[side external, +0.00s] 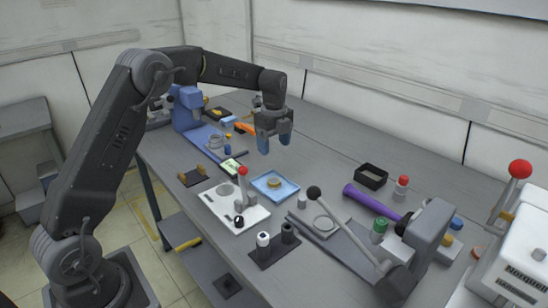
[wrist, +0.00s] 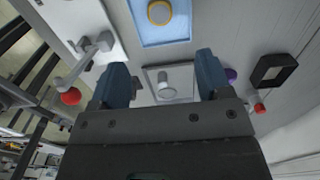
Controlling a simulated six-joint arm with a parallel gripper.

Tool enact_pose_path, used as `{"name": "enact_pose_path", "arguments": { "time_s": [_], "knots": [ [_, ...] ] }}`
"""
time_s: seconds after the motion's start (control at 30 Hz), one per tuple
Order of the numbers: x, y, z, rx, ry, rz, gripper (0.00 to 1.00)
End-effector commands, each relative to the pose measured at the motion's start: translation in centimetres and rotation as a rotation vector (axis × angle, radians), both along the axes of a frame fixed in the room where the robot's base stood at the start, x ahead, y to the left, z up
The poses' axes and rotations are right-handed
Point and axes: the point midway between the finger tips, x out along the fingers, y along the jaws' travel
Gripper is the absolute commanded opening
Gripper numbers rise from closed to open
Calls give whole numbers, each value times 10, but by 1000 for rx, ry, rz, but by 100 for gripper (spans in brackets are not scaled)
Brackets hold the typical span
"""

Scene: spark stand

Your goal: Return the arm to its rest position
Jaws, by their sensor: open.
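My gripper (side external: 274,143) hangs from my arm above the middle of the grey workbench, fingers pointing down, with clear air between its tips and the bench. In the wrist view my gripper (wrist: 164,80) shows two blue fingers spread wide apart with nothing held between them. The blue tray (side external: 276,186) with a yellowish round piece in it lies on the bench below the gripper; the tray also shows at the top of the wrist view (wrist: 150,38).
A white plate fixture with a red-knobbed lever (side external: 243,171) and a grey lever press (side external: 425,240) stand up from the bench. A black open box (side external: 371,176), a purple cylinder (side external: 369,201) and a white machine (side external: 515,250) are on the right. A blue stand (side external: 185,108) is behind.

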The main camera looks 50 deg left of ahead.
Motion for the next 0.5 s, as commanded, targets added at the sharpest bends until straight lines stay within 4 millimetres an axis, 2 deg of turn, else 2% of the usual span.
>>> {"name": "enact_pose_path", "arguments": {
  "time_s": [0.17,0.27,0.37,0.5],
  "knots": [
    [-4,-3,17,2,-9,22,71],
    [-16,-13,37,6,-36,100,71],
    [-40,-30,65,7,-81,233,71],
    [-85,-56,100,-11,-155,462,71]
  ]
}}
